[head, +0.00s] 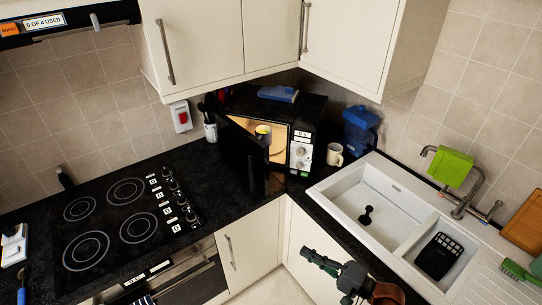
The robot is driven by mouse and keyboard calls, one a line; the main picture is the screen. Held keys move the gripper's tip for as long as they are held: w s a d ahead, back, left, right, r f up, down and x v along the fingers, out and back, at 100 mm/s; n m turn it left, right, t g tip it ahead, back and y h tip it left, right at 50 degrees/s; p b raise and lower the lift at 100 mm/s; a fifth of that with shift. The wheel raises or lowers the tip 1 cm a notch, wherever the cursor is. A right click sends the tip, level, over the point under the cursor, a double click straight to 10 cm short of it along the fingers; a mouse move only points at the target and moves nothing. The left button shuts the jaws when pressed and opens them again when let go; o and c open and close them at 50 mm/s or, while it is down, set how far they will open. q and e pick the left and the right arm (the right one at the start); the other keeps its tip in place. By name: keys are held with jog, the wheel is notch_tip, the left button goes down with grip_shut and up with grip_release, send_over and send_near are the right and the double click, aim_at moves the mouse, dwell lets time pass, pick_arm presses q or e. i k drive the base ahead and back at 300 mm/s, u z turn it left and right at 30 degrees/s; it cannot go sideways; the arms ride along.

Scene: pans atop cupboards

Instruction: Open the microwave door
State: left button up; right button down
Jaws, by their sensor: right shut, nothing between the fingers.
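The black microwave (302,115) stands in the counter corner. Its door (243,153) is swung open toward me from the left side, and the lit inside shows. The control panel with knobs (301,153) is right of the opening. My right gripper (308,255) is shut and empty, low in front of the counter near the sink, well apart from the door. My left gripper is not in view.
A white mug (334,154) and blue canisters (359,130) stand right of the microwave. A blue object (278,94) lies on top of it. The sink (340,196) is at right, the hob (115,221) at left. Wall cupboards (205,40) hang above.

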aim_at(246, 154)
jog(key=i, duration=1.2)
